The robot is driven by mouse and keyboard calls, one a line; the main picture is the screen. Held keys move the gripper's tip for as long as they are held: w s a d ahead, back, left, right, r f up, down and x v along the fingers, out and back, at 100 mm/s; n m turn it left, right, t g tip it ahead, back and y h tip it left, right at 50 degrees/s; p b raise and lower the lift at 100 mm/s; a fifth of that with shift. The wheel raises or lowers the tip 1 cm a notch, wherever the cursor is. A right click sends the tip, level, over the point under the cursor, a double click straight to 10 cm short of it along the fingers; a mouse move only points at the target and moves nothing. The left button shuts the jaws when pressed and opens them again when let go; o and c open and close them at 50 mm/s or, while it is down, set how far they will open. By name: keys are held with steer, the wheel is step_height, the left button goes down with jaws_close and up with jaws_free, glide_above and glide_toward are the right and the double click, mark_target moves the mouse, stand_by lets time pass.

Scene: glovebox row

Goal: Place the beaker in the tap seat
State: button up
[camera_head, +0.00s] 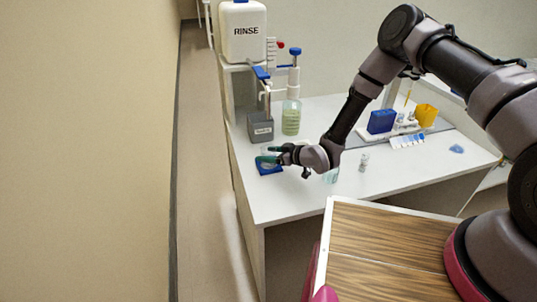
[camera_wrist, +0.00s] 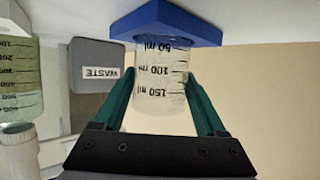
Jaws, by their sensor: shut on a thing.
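My gripper (camera_head: 267,155) is low over the left front of the white bench. Its two green fingers lie on either side of a clear beaker (camera_wrist: 165,75) with black ml marks, and it also shows in the wrist view (camera_wrist: 161,100). The beaker appears upside down in that view. Its base meets a blue square block (camera_wrist: 168,20), which also shows under the fingers in the head view (camera_head: 268,169). Whether the base rests in the block or just above it, I cannot tell. A tap with a blue lever (camera_head: 261,73) juts from the RINSE tank (camera_head: 243,32). No distinct seat shows beneath it.
A grey WASTE box (camera_head: 261,130) stands under the tap, behind my gripper. A small vial (camera_head: 364,161), a blue rack (camera_head: 381,121) and a yellow container (camera_head: 426,115) are farther right.

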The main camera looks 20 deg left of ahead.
steer(key=o, duration=1.3)
steer(key=shift+f, duration=0.1)
steer(key=shift+c, duration=0.2)
